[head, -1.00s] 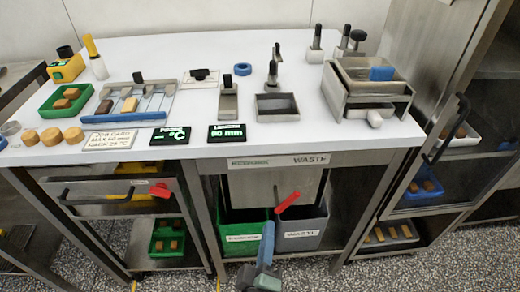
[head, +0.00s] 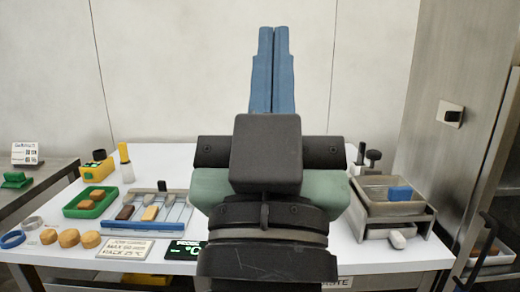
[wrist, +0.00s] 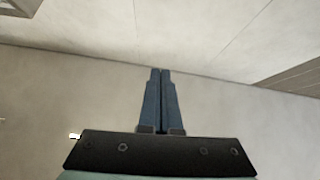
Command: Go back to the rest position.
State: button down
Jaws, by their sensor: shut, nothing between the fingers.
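My gripper (head: 273,72) is raised in front of the head camera, over the white table, with its blue fingers pointing up against the wall. The two fingers lie together and hold nothing. In the wrist view the gripper (wrist: 161,72) is also shut, with only plain wall and ceiling surfaces beyond it. My arm and gripper body hide the middle of the table.
The white table (head: 157,167) carries a green tray (head: 72,211), a slotted rack (head: 178,222), a sign (head: 124,249) and several round tan pieces on the left. A metal bin (head: 412,210) with a blue block (head: 400,193) stands right. A steel cabinet (head: 465,60) is far right.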

notch_tip(320, 180, up, 26)
jog(key=s+a+t+y+p, duration=0.1)
jog(key=s+p, duration=0.2)
jog(key=p, duration=1.9)
jog(key=shift+y+p, duration=0.4)
jog(key=shift+a, duration=0.1)
